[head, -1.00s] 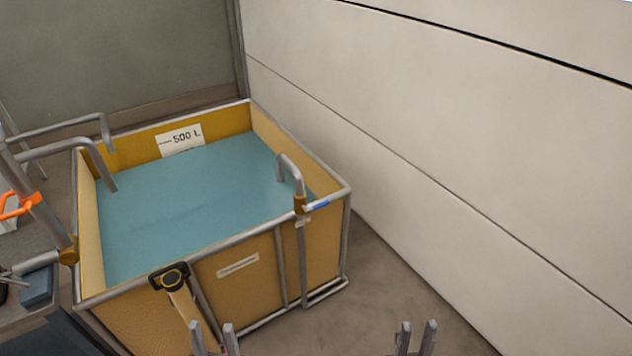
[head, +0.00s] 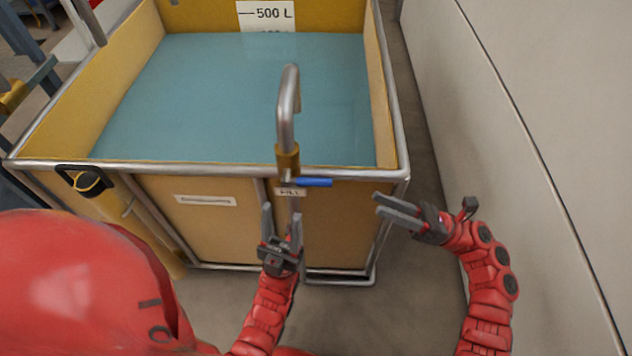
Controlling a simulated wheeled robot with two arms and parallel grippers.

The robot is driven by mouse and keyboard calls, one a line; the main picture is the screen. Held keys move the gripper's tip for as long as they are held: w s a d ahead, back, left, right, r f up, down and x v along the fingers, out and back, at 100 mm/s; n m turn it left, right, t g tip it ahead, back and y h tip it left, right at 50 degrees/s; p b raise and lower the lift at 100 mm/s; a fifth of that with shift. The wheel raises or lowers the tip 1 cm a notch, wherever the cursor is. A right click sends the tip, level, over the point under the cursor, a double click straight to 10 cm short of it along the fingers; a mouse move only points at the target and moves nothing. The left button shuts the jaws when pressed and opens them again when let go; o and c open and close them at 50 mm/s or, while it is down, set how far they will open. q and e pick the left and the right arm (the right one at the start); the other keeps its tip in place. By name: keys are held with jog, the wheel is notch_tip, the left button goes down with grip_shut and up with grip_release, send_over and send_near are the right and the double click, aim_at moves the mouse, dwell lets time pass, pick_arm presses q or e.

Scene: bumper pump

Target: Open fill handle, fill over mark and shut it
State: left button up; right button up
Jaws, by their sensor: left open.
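The fill tap is a grey bent pipe (head: 287,105) with a brass valve body (head: 287,160) on the tank's near rim. Its blue fill handle (head: 314,182) points sideways to the right, across the pipe, above a FILL label (head: 290,192). The yellow tank (head: 335,225) holds blue-green water (head: 220,90). The water surface lies below the line on the 500 L mark (head: 266,14) at the back wall. My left gripper (head: 281,212) is open and empty, just below the handle and valve. My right gripper (head: 379,204) is open and empty, right of the handle.
A black-handled yellow hand pump (head: 90,182) stands at the tank's front left. A metal frame rail (head: 225,168) runs around the tank rim. A pale wall (head: 510,90) stands on the right, with a strip of floor between.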

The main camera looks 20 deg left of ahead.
aim_at(308, 178)
jog(key=shift+n+t+h, duration=0.3)
jog(key=shift+n+h, duration=0.1)
jog(key=shift+n, duration=0.1)
jog(key=x, duration=0.5)
jog(key=w+f+x, duration=0.1)
jog(key=x, duration=0.5)
jog(key=a+x, duration=0.1)
jog(key=x, duration=0.4)
jog(key=shift+w+a+f+b, duration=0.2)
jog(key=shift+w+f+b, duration=0.05)
jog(key=shift+f+b, duration=0.15)
grip_shut()
